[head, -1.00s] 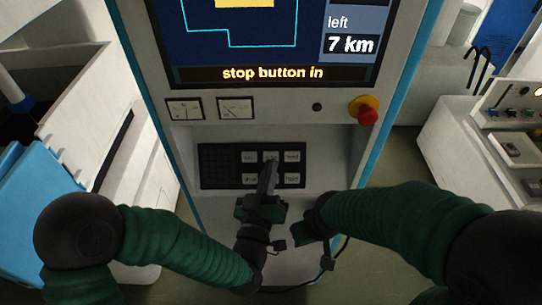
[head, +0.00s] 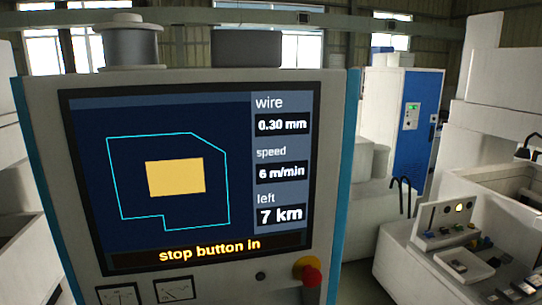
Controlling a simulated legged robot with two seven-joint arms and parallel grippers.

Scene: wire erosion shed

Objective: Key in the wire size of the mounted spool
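The control screen (head: 180,180) fills the middle of the head view. It shows wire 0.30 mm (head: 282,125), speed 6 m/min, left 7 km, and the banner "stop button in" (head: 210,248). A yellow block inside a cyan outline is drawn on it. A grey spool (head: 130,42) stands on top of the cabinet at the left; I can read no size on it. The red stop button (head: 311,276) on its yellow base is at the lower right of the panel. The keypad and both my grippers are out of view.
A dark grey box (head: 246,48) sits beside the spool on the cabinet top. Two dial gauges (head: 175,289) are below the screen. A blue and white cabinet (head: 400,130) stands behind, and a bench with small controls (head: 450,250) is at the right.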

